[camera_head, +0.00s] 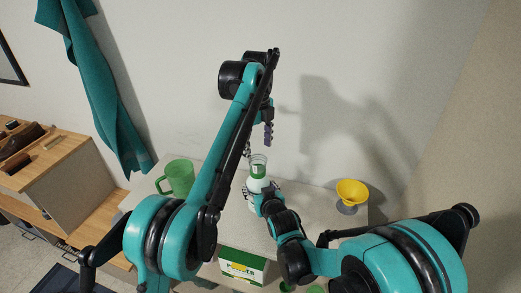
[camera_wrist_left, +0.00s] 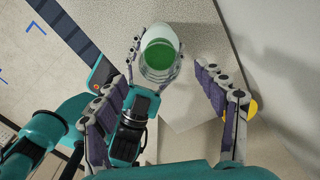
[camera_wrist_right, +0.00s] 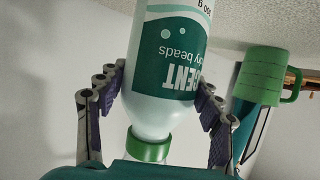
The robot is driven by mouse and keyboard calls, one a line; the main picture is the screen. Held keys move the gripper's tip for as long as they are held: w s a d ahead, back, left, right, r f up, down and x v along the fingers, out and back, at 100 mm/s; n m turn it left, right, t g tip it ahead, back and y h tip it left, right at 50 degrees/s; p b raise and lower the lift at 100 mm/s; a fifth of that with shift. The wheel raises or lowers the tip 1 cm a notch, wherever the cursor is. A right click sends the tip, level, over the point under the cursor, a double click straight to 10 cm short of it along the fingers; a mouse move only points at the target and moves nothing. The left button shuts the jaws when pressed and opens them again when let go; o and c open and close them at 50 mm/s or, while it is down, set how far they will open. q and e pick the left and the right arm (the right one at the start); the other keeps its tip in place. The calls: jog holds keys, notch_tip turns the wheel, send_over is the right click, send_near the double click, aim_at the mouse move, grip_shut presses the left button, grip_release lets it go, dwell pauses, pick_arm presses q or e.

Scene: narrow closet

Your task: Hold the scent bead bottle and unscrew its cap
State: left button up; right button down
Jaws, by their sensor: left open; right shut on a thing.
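The scent bead bottle (camera_head: 257,184) is white with a teal label and stands upright near the wall end of the counter. Its cap (camera_head: 258,160) is green and partly see-through. It shows from above in the left wrist view (camera_wrist_left: 160,55), and its green ring shows in the right wrist view (camera_wrist_right: 148,148). My right gripper (camera_wrist_right: 160,85) is shut on the bottle's upper body below the cap. Whether the bottle's base touches the counter is hidden. My left gripper (camera_head: 268,137) is open, empty and pointing down above the cap, with its fingers apart.
A green mug (camera_head: 180,177) stands left of the bottle. A yellow funnel-like bowl (camera_head: 351,189) on a grey base stands to the right. A white-and-green powder box (camera_head: 241,267) is at the near edge. The wall is close behind. A teal towel (camera_head: 95,90) hangs at left.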

aim_at(258, 167)
pick_arm(q)
jog(key=m, duration=0.4)
jog(key=shift+f, duration=0.1)
jog(key=shift+m, duration=0.3)
notch_tip(258, 167, down, 8)
jog(key=shift+r, duration=0.1)
